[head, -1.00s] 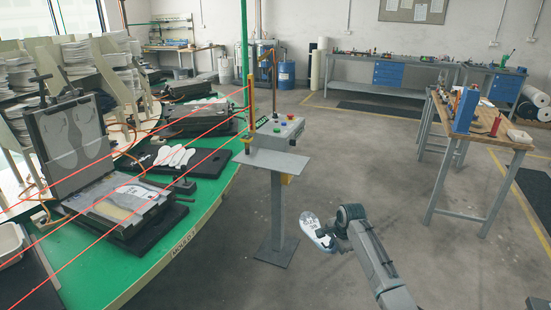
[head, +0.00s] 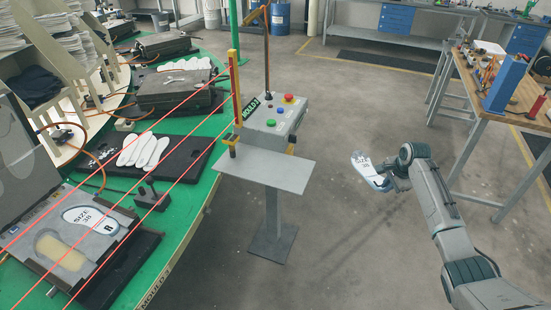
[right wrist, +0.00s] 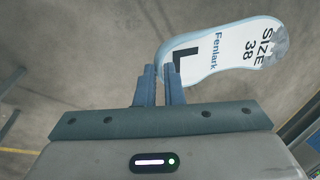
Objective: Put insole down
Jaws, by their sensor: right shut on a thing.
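My right gripper (head: 390,178) is shut on a white and pale blue insole (head: 368,168) and holds it in the air over the open floor, right of the control stand. In the right wrist view the insole (right wrist: 222,48) is marked "SIZE 38", "Fenlark" and "L", and the fingertips (right wrist: 160,72) meet its near end. An open mould (head: 62,240) lies on the green table at the left. One cavity holds an insole (head: 92,219) marked "SIZE 38" and "R". The cavity beside it (head: 62,250) is yellowish with no insole. My left gripper is out of view.
The grey control stand (head: 270,170) with a flat shelf and coloured buttons stands beside the green table (head: 185,225). Red lines cross the table's edge. A black mat (head: 115,180) carries several white insoles. A workbench (head: 465,75) stands at the right. The floor between is clear.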

